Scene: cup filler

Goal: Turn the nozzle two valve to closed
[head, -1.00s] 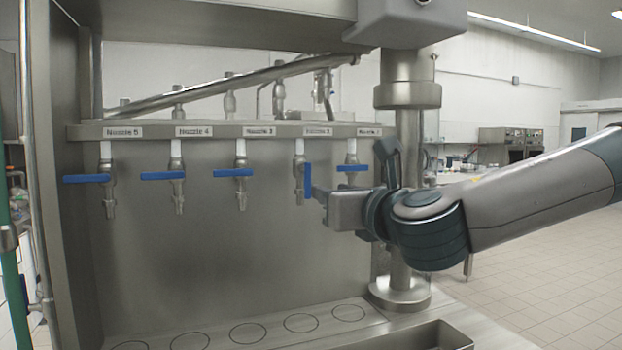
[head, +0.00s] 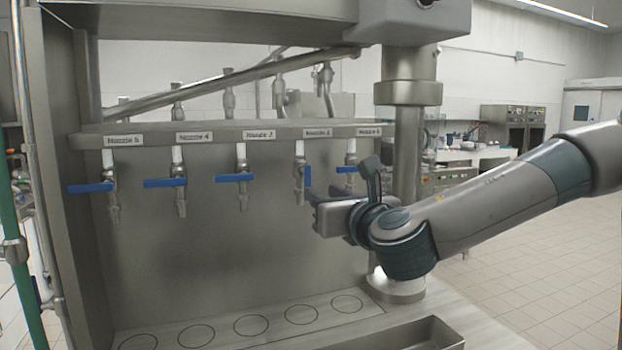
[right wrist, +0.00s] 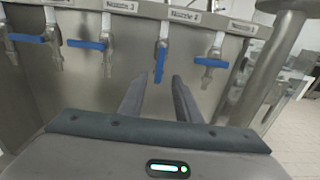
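The nozzle two valve is the fourth from the left in the head view. Its blue handle (head: 308,177) hangs vertically beside the valve body (head: 299,181). In the right wrist view the handle (right wrist: 160,65) points down, lined up with the gap between my fingers. My right gripper (head: 314,196) is just below and right of the handle in the head view. In the right wrist view its fingers (right wrist: 159,82) are apart and empty, with the handle's lower end just past the tips. I cannot tell whether they touch it. My left gripper is out of view.
The nozzle three handle (head: 234,177) is level on the left, as are the nozzle four (head: 165,183) and nozzle five (head: 91,188) handles. A steel post (head: 408,150) stands right of the valves.

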